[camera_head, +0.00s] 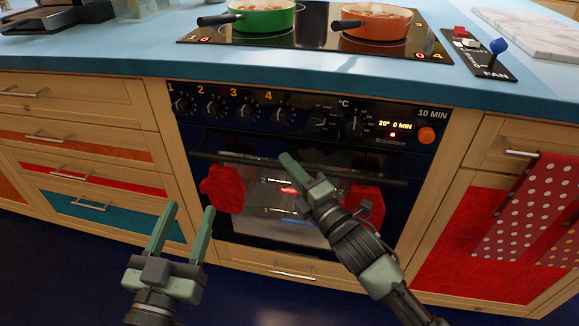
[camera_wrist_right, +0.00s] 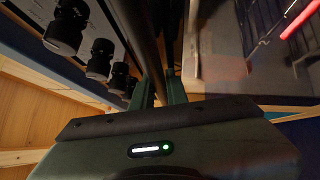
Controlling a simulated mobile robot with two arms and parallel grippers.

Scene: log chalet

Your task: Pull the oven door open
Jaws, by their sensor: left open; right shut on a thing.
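The oven door (camera_head: 275,228) is a dark glass panel below the control panel, and it looks closed or nearly closed. Its long dark handle (camera_head: 230,158) runs across the top of the door. My right gripper (camera_head: 298,171) is shut on the handle near its middle. In the right wrist view the handle (camera_wrist_right: 143,35) runs down between the fingers of the right gripper (camera_wrist_right: 159,82). My left gripper (camera_head: 188,210) is open and empty, low in front of the drawers left of the oven.
Red mitts (camera_head: 222,188) hang at both sides of the door. Knobs (camera_head: 230,110) line the panel above. A green pot (camera_head: 262,17) and an orange pot (camera_head: 375,22) stand on the hob. Dotted towels (camera_head: 525,210) hang at right. The dark floor (camera_head: 60,275) at left is clear.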

